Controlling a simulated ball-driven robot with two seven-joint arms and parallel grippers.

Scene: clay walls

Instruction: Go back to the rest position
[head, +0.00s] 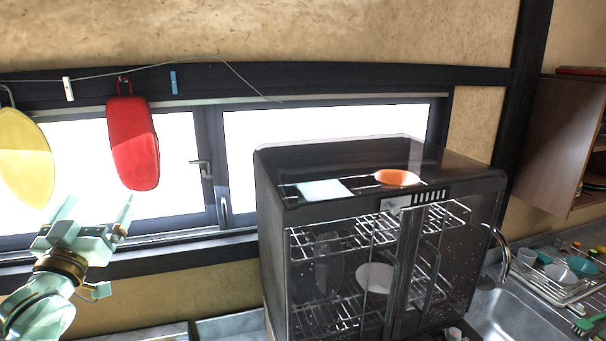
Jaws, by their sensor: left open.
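My left gripper (97,214) is at the lower left, in front of the window. Its two fingers point up and stand apart, with nothing between them. It appears just below the hanging red board (133,142) and right of the hanging yellow board (24,157); no contact is visible. My right gripper is out of the picture.
A dark glass-fronted cabinet (380,199) with wire racks stands in the middle right. An orange bowl (397,177) and a pale blue square (322,189) show at its top. A sink (507,311) and a dish rack (560,285) are at the right, below a wooden cupboard (560,140).

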